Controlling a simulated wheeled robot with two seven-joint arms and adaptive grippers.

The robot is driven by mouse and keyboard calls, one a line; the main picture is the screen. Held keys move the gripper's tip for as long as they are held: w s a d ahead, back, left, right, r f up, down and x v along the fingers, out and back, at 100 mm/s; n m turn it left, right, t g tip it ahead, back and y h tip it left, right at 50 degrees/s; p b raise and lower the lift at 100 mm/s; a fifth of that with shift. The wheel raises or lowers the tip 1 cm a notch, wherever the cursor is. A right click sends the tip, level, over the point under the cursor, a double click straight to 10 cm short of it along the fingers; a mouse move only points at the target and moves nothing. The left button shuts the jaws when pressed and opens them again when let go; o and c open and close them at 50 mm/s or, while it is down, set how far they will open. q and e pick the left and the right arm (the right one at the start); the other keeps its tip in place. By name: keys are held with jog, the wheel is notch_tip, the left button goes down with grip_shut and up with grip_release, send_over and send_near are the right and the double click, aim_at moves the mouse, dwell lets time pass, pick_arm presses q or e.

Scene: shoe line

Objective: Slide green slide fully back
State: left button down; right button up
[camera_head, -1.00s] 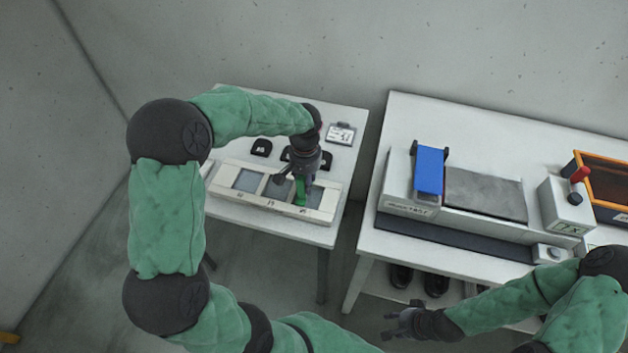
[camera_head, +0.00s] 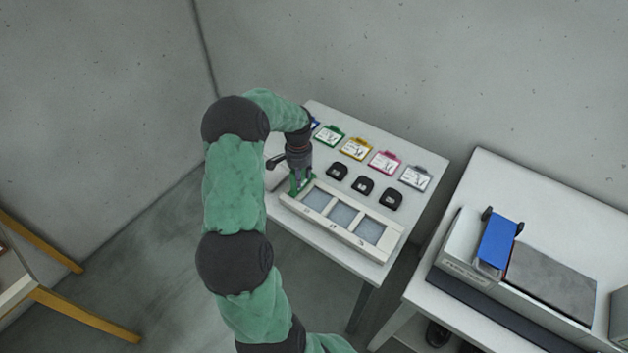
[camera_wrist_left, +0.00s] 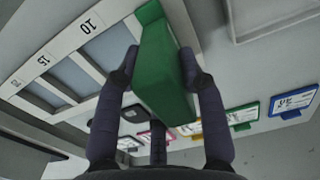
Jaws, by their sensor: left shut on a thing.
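The green slide (camera_head: 296,188) is a small upright block at the left end of a pale frame (camera_head: 345,243) with three grey windows, on the white table. In the left wrist view the green slide (camera_wrist_left: 163,72) fills the space between the dark fingers, beside the window marked 10. My left gripper (camera_head: 300,174) is above the frame's left end, pointing down, shut on the green slide. The gripper and slide hide part of that end. My right gripper is out of view.
Black blocks (camera_head: 363,185) and coloured label cards (camera_head: 385,162) stand behind the frame. A second white table (camera_head: 545,195) on the right carries a device with a blue part (camera_head: 497,240). A gap separates the tables.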

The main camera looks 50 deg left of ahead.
pick_arm(q)
jog(key=shift+s+a, duration=0.15)
jog(key=shift+a, duration=0.3)
jog(key=c, duration=0.8)
grip_release()
jog(key=shift+c, duration=0.2)
jog(key=shift+o, duration=0.6)
jog(key=shift+a, duration=0.2)
jog(key=shift+d, duration=0.1)
notch_tip(320, 180, up, 12)
